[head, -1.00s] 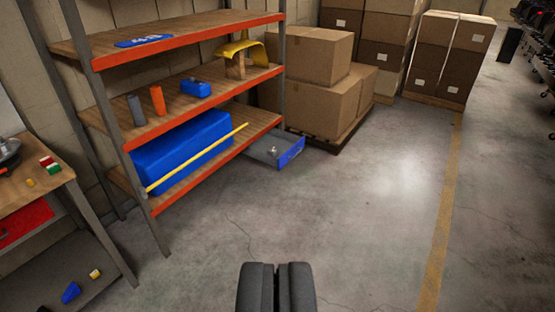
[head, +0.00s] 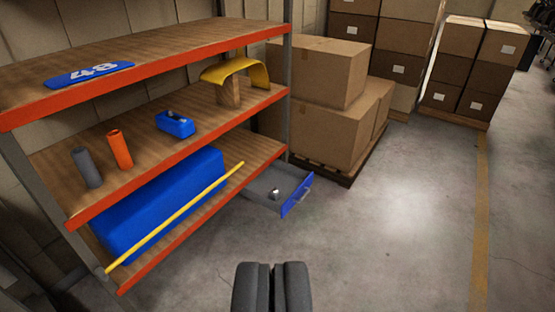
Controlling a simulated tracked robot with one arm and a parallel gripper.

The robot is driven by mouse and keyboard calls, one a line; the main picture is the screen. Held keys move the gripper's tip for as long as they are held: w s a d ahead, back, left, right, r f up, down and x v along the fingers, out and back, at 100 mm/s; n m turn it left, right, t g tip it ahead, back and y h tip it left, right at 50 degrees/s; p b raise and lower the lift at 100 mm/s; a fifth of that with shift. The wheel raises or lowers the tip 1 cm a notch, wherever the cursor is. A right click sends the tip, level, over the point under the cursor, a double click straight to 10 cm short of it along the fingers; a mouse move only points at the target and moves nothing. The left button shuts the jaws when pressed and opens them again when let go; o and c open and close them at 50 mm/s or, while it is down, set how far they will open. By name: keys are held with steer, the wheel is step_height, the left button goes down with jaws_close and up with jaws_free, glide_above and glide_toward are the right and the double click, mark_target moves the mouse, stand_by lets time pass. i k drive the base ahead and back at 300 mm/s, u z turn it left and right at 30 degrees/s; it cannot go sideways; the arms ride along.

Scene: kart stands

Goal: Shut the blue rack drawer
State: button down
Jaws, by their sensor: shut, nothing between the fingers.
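The blue rack drawer (head: 297,196) sticks out, open, from the right end of the orange-edged rack (head: 190,217), low down beside the bottom shelf. It has a blue front with a light handle and a grey tray. A small metallic object (head: 275,193) lies in the tray. My gripper (head: 272,270) is at the bottom middle of the view, shut and empty. It is apart from the drawer, which shows above it and slightly to the right in the picture.
A yellow bar (head: 180,214) runs along the bottom shelf's front, before a long blue box (head: 150,208). Cardboard boxes (head: 330,120) on a pallet (head: 345,171) stand just behind the drawer. The concrete floor to the right is clear up to a yellow line (head: 481,200).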

mark_target(293, 182)
steer(key=u, duration=0.05)
steer(key=i, duration=3.4)
steer(key=z, duration=0.05)
